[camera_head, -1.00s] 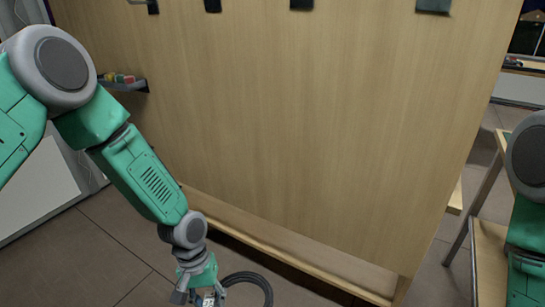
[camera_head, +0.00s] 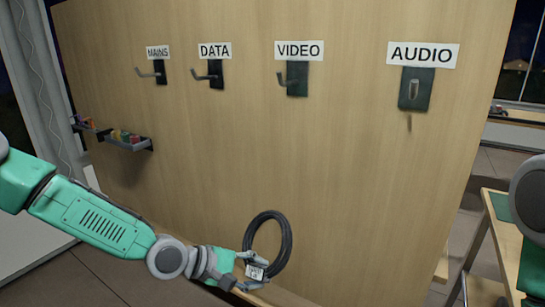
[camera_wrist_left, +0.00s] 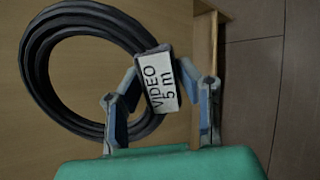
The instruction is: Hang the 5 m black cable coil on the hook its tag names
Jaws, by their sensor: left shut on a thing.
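The black cable coil (camera_head: 285,243) is held upright by my left gripper (camera_head: 254,276), low in front of the wooden panel. In the left wrist view the coil (camera_wrist_left: 38,70) extends to the left of the jaws, and its white tag (camera_wrist_left: 159,85) reads "VIDEO 5 m" between the fingers (camera_wrist_left: 160,100). The hook under the VIDEO label (camera_head: 299,50) is on a dark plate (camera_head: 297,80), above and apart from the coil. Other hooks sit under MAINS (camera_head: 150,74), DATA (camera_head: 207,77) and AUDIO (camera_head: 414,90). My right gripper is out of view.
Small shelves with coloured items (camera_head: 126,140) stick out from the panel at the left. A bench (camera_head: 497,240) stands at the right beyond the panel edge. The panel face between the coil and the hooks is clear.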

